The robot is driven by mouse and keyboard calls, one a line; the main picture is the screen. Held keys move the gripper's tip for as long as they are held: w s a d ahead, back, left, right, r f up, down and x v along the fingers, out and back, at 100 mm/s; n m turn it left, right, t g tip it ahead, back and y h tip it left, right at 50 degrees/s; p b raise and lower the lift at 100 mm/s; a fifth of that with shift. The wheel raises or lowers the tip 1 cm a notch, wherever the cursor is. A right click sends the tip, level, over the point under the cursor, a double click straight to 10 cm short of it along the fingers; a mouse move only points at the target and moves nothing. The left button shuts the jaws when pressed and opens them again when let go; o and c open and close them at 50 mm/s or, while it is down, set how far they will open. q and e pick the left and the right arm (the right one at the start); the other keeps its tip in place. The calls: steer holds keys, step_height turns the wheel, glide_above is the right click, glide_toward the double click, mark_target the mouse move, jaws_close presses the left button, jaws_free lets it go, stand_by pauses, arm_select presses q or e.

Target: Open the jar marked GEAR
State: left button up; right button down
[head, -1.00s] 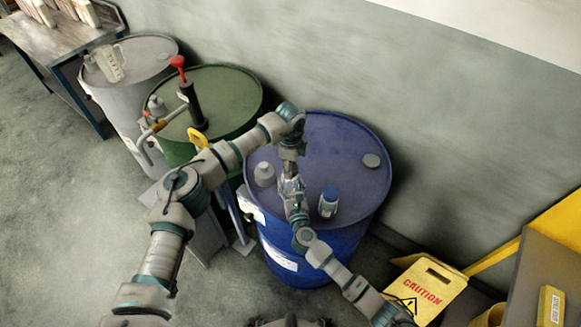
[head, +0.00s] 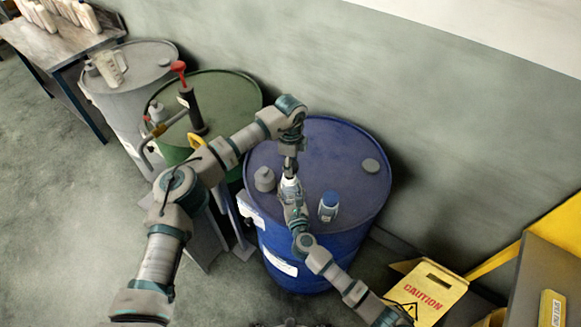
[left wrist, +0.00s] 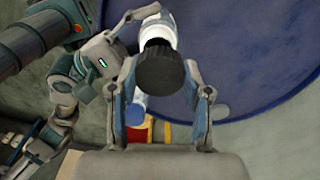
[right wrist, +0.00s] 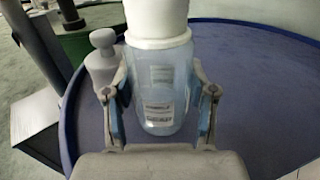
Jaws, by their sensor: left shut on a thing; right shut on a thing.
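A clear bluish jar with a white upper part (right wrist: 160,85) is held upright by my right gripper (right wrist: 160,112), whose fingers press on its sides. Its small labels are too blurred to read. In the left wrist view, my left gripper (left wrist: 162,75) is shut on a black cap (left wrist: 162,68) at the jar's top end. In the head view, the jar (head: 290,187) is small between my left gripper (head: 290,167) above and my right gripper (head: 293,200) below. A second jar with a blue cap (head: 329,206) stands on the blue drum, apart from both grippers.
The blue drum (head: 335,165) has a grey cap (head: 370,165) and a grey container (head: 264,179) on top. A green drum (head: 228,95) with a red-handled pump stands to its left, then a grey drum (head: 150,65). A yellow caution sign (head: 428,291) lies at lower right.

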steer(key=shift+c, duration=1.4)
jaws_free()
steer(key=shift+w+d+f, duration=0.1)
